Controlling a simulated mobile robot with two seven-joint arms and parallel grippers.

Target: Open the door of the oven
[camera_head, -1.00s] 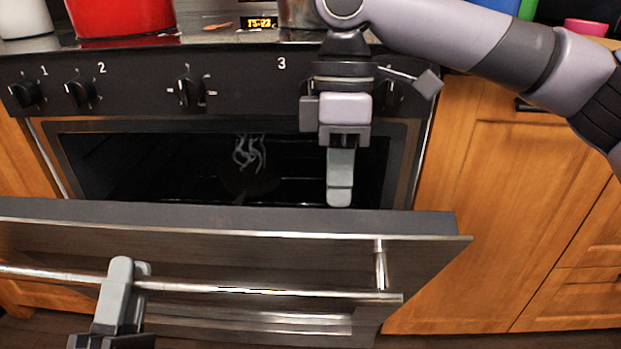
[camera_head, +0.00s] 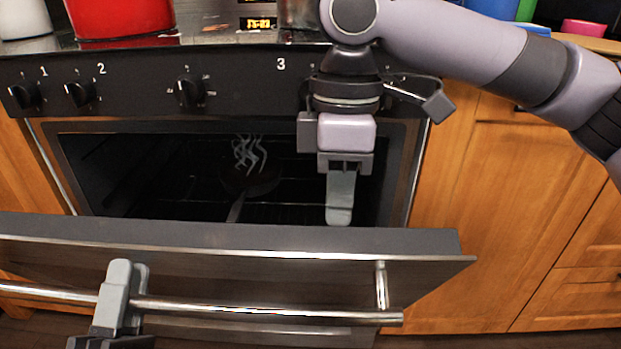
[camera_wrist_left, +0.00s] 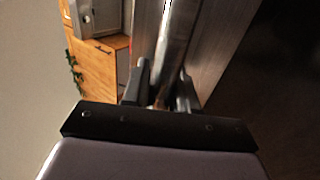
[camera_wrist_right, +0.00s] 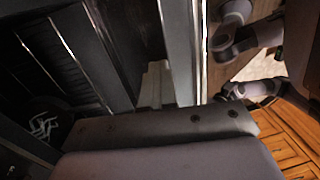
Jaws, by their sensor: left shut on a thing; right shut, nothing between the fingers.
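The oven door (camera_head: 230,237) is tilted part way down, with a gap above it into the dark oven cavity (camera_head: 110,175). A metal bar handle (camera_head: 270,312) runs across its front. My left gripper (camera_head: 122,290) is shut on the handle near its left part; the left wrist view also shows the bar (camera_wrist_left: 178,40) between its fingers (camera_wrist_left: 160,92). My right gripper (camera_head: 340,205) is shut and empty, pointing down in the gap between the oven front and the door's top edge. In the right wrist view its fingertips (camera_wrist_right: 157,85) are beside the door's edge (camera_wrist_right: 182,50).
Inside the oven, a dark pan (camera_head: 250,180) with pale wisps above it sits on a rack. Knobs (camera_head: 190,92) line the panel above. A red pot (camera_head: 120,18) stands on the cooktop. Wooden cabinets (camera_head: 510,210) flank the oven on the right.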

